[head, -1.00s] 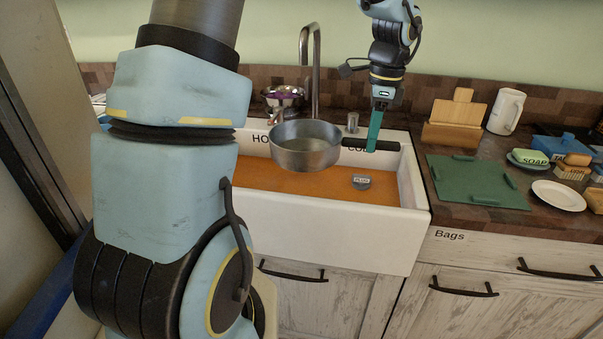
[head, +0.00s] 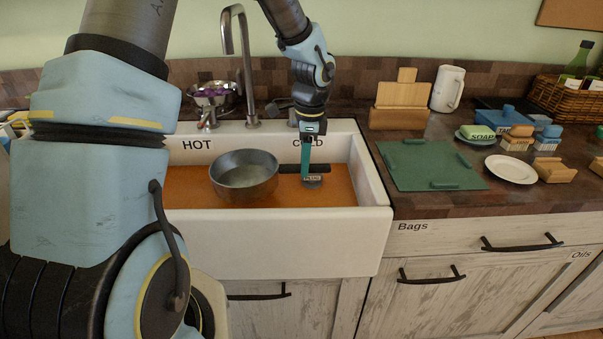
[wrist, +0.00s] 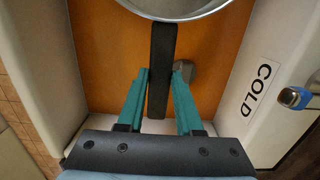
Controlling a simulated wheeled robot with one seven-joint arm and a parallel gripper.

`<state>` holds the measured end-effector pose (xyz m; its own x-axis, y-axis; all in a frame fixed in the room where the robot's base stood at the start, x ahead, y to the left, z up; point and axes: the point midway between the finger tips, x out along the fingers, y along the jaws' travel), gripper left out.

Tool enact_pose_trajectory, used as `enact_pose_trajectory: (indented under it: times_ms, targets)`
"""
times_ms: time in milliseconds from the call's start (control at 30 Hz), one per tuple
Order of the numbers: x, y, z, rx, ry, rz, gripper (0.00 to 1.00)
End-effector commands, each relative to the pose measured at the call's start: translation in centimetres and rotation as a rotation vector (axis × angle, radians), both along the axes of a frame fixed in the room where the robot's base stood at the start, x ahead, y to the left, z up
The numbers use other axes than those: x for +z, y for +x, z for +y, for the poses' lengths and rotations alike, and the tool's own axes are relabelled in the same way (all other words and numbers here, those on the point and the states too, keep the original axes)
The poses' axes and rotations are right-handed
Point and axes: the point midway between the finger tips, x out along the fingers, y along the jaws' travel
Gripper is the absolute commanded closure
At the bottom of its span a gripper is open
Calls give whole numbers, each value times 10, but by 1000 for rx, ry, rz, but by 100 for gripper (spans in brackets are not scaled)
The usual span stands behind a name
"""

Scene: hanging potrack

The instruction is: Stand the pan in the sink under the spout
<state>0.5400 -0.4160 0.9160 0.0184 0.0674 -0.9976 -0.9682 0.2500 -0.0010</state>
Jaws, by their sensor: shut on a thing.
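The pan (head: 244,182) is a round grey metal pan with a black handle (head: 290,168) pointing right. It is upright inside the white sink (head: 280,240), over the orange-brown sink floor. I cannot tell whether its base touches the floor. The spout (head: 234,22) is a tall curved metal tap at the sink's back; the pan is below and in front of it. My gripper (head: 305,178) is shut on the handle; the wrist view shows the teal fingers either side of the handle (wrist: 162,70) and the pan's rim (wrist: 175,8) at the top.
A small grey plug (head: 313,182) lies on the sink floor beside my fingers. A metal bowl (head: 215,94) stands behind the sink at left. A green board (head: 425,165), a white plate (head: 511,169) and soap (head: 477,133) are on the counter at right.

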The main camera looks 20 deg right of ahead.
Motion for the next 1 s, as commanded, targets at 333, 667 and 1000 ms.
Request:
enact_pose_trajectory:
  times_ms: [333, 667, 1000]
  targets:
    - [-35, -1, 0, -2, 2, 2, 100]
    - [-36, 0, 0, 0, 0, 1, 58]
    - [-34, 0, 0, 0, 0, 1, 53]
